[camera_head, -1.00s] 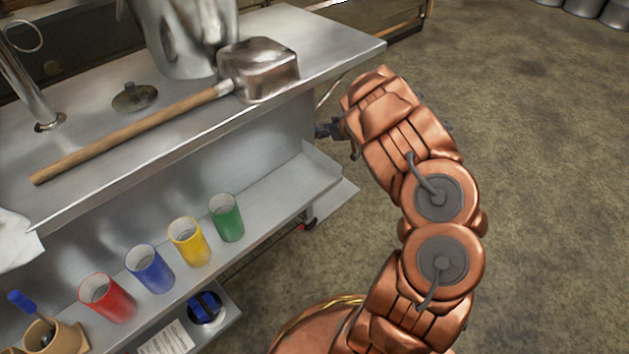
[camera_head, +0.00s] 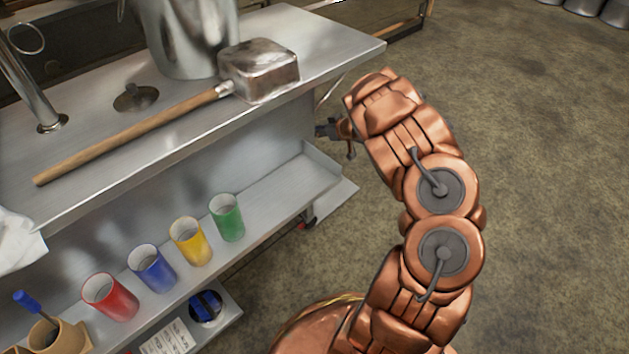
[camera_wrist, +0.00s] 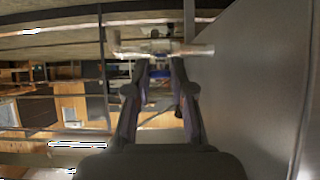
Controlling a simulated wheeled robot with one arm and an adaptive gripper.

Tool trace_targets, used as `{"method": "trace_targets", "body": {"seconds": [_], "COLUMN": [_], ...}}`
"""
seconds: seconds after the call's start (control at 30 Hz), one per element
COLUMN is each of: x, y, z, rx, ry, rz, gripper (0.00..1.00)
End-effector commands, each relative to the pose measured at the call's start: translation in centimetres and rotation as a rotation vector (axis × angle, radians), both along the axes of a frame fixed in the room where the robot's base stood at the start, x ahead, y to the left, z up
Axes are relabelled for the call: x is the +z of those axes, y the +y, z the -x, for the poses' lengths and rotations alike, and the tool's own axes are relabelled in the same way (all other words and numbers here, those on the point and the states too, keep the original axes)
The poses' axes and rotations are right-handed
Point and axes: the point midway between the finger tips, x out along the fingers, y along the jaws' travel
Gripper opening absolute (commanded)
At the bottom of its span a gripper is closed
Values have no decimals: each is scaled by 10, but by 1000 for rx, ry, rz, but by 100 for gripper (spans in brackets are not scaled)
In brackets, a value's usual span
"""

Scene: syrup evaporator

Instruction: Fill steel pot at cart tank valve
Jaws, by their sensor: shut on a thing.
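A shiny steel pot (camera_head: 183,38) stands upright on the steel counter at the top of the head view, its top cut off by the frame. My gripper (camera_head: 324,130) is at the counter's right end, below the top, and is partly hidden by my copper arm. In the wrist view my gripper's two fingers (camera_wrist: 160,66) converge on a small part just past their tips. A pale metallic bar (camera_wrist: 190,50) lies across there, perhaps the valve or its handle. I cannot tell exactly what is gripped. The tank itself is not clearly identifiable.
A metal dipper (camera_head: 260,72) with a long wooden handle lies beside the pot. Red, blue, yellow and green cups (camera_head: 228,218) stand on the lower shelf. A smooth grey panel (camera_wrist: 250,80) runs close along the gripper's right in the wrist view. The floor (camera_head: 550,200) at right is clear.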

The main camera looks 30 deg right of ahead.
Motion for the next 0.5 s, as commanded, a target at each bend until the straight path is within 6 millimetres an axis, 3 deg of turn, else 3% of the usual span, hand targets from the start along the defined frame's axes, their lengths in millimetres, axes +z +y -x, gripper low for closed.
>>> {"method": "trace_targets", "body": {"seconds": [0.5], "x": [2], "y": [-3], "z": [-1], "rx": [50], "ry": [3], "rz": [-8], "gripper": [0]}}
